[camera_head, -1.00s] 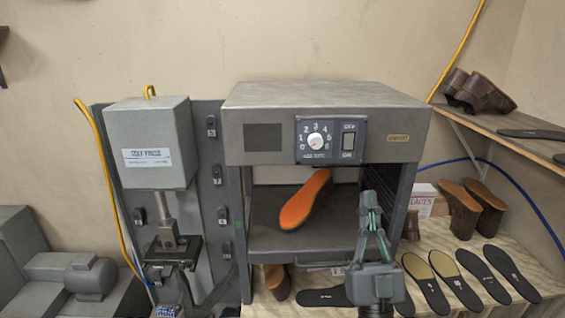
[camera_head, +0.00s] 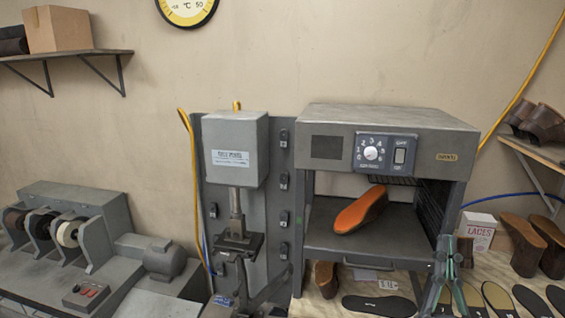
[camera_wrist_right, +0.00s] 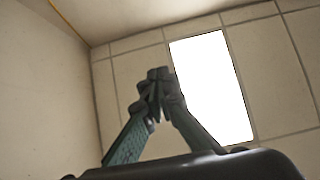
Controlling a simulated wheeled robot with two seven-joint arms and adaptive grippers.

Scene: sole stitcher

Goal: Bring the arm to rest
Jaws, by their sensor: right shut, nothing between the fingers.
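My right gripper (camera_head: 450,262) stands upright at the lower right of the head view, in front of the heater cabinet's right side. Its fingers are shut with nothing between them. In the right wrist view the green fingers (camera_wrist_right: 155,88) meet at their tips and point up toward the ceiling, with no object there. A shoe with an orange sole (camera_head: 361,211) lies on the shelf inside the grey heater cabinet (camera_head: 340,118), apart from the gripper. My left gripper is not in view.
A grey press (camera_head: 235,150) stands left of the cabinet, and a grinding machine (camera_head: 75,235) is at the far left. Soles (camera_head: 380,305), brown shoes (camera_head: 530,245) and a white laces box (camera_head: 478,230) are on the bench at right. A wall shelf (camera_head: 65,54) is at upper left.

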